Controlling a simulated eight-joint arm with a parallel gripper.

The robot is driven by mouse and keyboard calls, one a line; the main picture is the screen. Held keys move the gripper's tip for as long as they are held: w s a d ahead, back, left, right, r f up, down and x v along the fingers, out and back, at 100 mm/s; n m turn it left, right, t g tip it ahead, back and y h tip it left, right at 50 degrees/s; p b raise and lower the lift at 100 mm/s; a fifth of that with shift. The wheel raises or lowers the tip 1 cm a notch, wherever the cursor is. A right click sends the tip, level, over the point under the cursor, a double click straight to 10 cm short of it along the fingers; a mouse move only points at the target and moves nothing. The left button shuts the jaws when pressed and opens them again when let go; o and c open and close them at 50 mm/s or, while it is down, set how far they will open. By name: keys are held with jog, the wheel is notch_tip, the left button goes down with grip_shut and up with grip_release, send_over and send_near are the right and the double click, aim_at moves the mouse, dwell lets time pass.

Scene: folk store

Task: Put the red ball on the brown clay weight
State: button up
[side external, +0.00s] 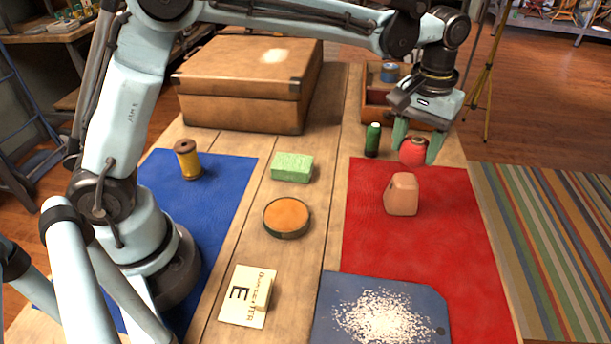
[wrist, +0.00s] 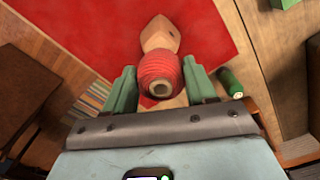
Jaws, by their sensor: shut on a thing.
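The red ball (side external: 413,151) looks like a ball of wound red thread with a hole in its top. My gripper (side external: 416,152) is shut on it, one green finger on each side. In the wrist view the ball (wrist: 160,74) sits between the fingers of my gripper (wrist: 161,86). The brown clay weight (side external: 401,195) is a tapered block standing on the red mat. The ball is held above the mat, close to the weight and a little behind it in the side view. In the wrist view the weight (wrist: 160,34) shows just beyond the ball, partly hidden by it.
The red mat (side external: 370,240) is mostly bare. A large brown case (side external: 240,100), green block (side external: 292,167), round orange tin (side external: 287,216) and blue board (side external: 335,290) lie around.

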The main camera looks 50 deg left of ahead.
jog(key=shift+f, duration=1.9)
jog(key=shift+f, duration=0.1)
jog(key=o, duration=1)
notch_tip(320, 180, up, 12)
jog(key=s+a+m+t, duration=0.1)
jog(key=s+a+t, duration=0.2)
jog(key=s+a, duration=0.5)
jog(key=shift+s+a+f+m+t, duration=0.35)
jog(key=shift+s+a+f+t, duration=0.45)
jog(key=shift+s+f, duration=0.5)
jog(key=shift+s+a+f+m+t, duration=0.3)
jog(key=shift+s+a+f+t, duration=0.3)
jog(key=shift+s+a+f, duration=0.75)
jog(key=shift+s+a+f+m+t, duration=0.35)
jog(key=shift+s+a+f+t, duration=0.4)
jog(key=shift+s, duration=0.95)
